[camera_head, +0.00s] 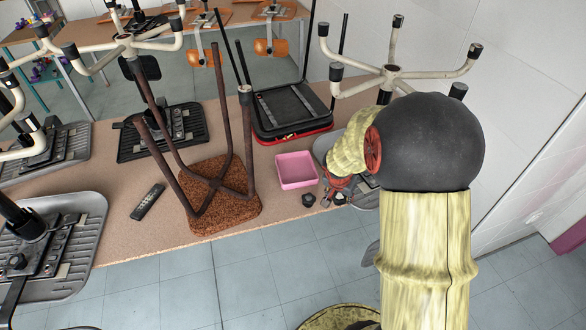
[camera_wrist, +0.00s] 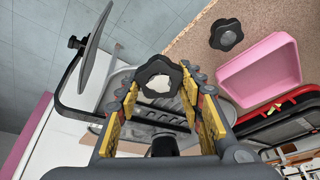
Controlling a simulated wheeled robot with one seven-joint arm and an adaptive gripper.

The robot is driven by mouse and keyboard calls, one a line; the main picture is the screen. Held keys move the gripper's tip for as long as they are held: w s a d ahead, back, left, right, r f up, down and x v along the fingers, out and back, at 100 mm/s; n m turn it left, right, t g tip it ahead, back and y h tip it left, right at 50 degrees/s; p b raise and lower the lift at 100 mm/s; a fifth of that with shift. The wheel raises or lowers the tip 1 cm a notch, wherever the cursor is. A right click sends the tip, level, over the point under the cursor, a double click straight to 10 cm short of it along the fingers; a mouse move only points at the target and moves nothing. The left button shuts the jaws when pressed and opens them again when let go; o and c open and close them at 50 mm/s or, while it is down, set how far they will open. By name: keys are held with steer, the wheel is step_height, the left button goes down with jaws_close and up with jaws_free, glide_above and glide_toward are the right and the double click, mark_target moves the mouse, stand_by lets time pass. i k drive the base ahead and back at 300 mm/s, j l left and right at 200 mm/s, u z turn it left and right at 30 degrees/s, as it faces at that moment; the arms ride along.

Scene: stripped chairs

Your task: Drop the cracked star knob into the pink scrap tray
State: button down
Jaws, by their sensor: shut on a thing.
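My gripper (camera_head: 333,194) is shut on a black star knob; in the wrist view the knob (camera_wrist: 145,72) sits between the yellow-padded fingertips (camera_wrist: 166,88). The knob has rounded lobes and a pale centre; I cannot make out a crack at this size. The pink scrap tray (camera_head: 297,171) stands on the table to the left of my gripper, and shows empty in the wrist view (camera_wrist: 260,72). A second black star knob (camera_head: 308,200) lies on the table just in front of the tray; it is also in the wrist view (camera_wrist: 227,34).
A grey chair shell (camera_head: 325,146) lies under and behind my gripper. A black and red case-like seat (camera_head: 290,108) lies behind the tray. An upturned brown stool (camera_head: 222,190) and a dark remote-like piece (camera_head: 148,202) are further left. The table's front edge is close.

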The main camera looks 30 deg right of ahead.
mark_target(302, 167)
steer(key=i, duration=0.85)
